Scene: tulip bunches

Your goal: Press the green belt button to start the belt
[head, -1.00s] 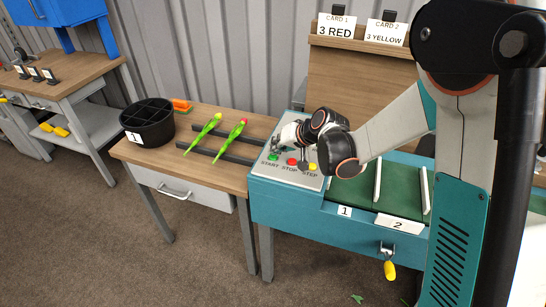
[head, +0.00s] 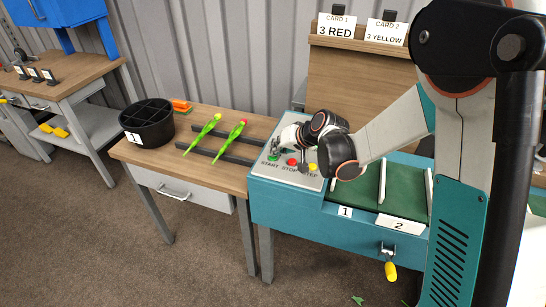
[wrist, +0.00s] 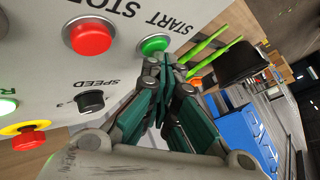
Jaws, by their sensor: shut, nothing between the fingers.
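The green START button (head: 272,158) is on the sloped grey panel at the left end of the teal belt machine. It also shows in the wrist view (wrist: 154,44), with its lower edge beside my fingertips. My gripper (wrist: 170,60) is shut and empty, its tips right at the button. I cannot tell whether they touch it. In the head view, my gripper (head: 275,146) is just above the button, partly hidden by my wrist. The green belt (head: 355,190) has white dividers (head: 382,182) standing across it.
The red STOP button (head: 291,162) and yellow STEP button (head: 312,167) sit close by on the panel. Left of the machine, a wooden table holds two tulips (head: 203,132) on dark rails and a black divided bucket (head: 148,122).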

